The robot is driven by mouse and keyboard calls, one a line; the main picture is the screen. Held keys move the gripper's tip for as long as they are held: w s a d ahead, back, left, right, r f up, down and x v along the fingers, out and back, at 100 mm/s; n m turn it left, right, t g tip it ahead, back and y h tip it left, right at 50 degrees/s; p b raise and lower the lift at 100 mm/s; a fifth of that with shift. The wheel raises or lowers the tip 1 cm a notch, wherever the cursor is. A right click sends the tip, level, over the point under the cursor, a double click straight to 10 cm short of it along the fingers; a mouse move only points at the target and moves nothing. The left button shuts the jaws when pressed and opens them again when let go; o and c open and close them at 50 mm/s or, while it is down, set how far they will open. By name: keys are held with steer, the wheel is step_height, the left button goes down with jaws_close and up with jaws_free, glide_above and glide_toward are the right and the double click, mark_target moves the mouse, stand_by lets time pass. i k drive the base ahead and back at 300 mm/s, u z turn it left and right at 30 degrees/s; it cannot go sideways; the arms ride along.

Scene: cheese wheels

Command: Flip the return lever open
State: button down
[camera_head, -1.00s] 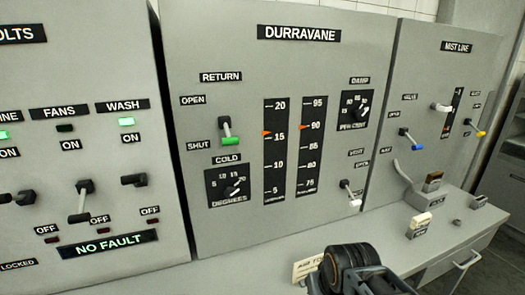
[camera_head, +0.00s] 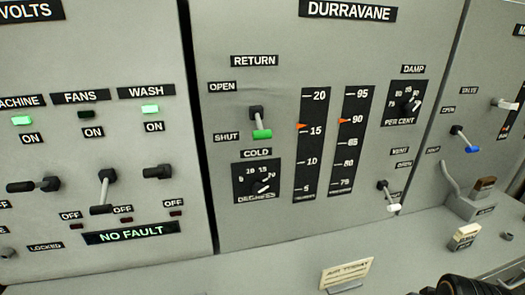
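The return lever (camera_head: 262,133) has a green tip and a short stem on a black pivot. It is on the upper left of the DURRAVANE panel (camera_head: 290,60), under the RETURN label (camera_head: 254,61). It points down, with its tip level with the SHUT label (camera_head: 227,137) and below the OPEN label (camera_head: 222,87). Nothing touches it. Only a dark part of my arm shows at the bottom right corner, well away from the lever. My gripper's fingers are not visible.
A COLD dial (camera_head: 257,182) sits just under the lever, with two vertical scales to its right. A white-tipped lever (camera_head: 392,205) and a DAMP dial (camera_head: 407,103) are further right. A paper card (camera_head: 347,275) stands on the ledge. The space before the lever looks clear.

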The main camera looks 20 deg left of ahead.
mark_target(260, 128)
steer(key=k, duration=0.9)
steer(key=u, duration=1.5)
steer(key=i, duration=0.5)
steer(key=z, duration=0.05)
